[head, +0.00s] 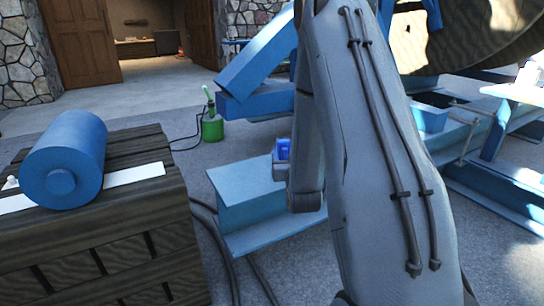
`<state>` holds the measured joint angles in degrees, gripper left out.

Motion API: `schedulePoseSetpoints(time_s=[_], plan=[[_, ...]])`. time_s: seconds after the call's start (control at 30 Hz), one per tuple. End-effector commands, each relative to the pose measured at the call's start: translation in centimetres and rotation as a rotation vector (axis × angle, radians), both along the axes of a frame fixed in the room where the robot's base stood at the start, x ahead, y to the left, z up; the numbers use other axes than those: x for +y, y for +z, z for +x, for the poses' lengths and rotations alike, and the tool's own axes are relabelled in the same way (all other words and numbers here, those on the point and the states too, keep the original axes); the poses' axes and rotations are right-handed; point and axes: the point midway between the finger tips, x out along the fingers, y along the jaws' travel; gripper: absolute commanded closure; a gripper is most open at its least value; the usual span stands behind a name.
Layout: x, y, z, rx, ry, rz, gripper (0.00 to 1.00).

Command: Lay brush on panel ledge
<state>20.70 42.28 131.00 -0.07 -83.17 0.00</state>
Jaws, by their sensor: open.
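A green pot (212,130) stands on the floor left of centre, with a light green, stick-like thing (209,97) rising from it. I cannot tell whether that is the brush. A small grey box with a bright blue face (283,149) shows just left of my arm. It may be the panel, but I cannot tell, and part of it may be hidden by the arm. No ledge can be made out for certain. My grey arm fills the middle right, and my gripper is not visible.
A blue roller (65,158) lies on a dark wooden crate (110,250) at left, over a white strip. A blue steel beam (250,205) sits on the floor at centre. Blue reel framework (262,75) and a large reel (490,35) stand behind. Dark cables (225,245) cross the floor.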

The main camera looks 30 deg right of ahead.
Motion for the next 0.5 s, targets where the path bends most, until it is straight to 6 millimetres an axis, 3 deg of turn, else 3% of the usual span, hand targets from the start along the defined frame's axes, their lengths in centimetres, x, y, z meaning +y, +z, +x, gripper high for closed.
schedulePoseSetpoints(time_s=[0.5], plan=[[-1.9,-0.4,5.8,-0.005,0.001,-0.002,0.39]])
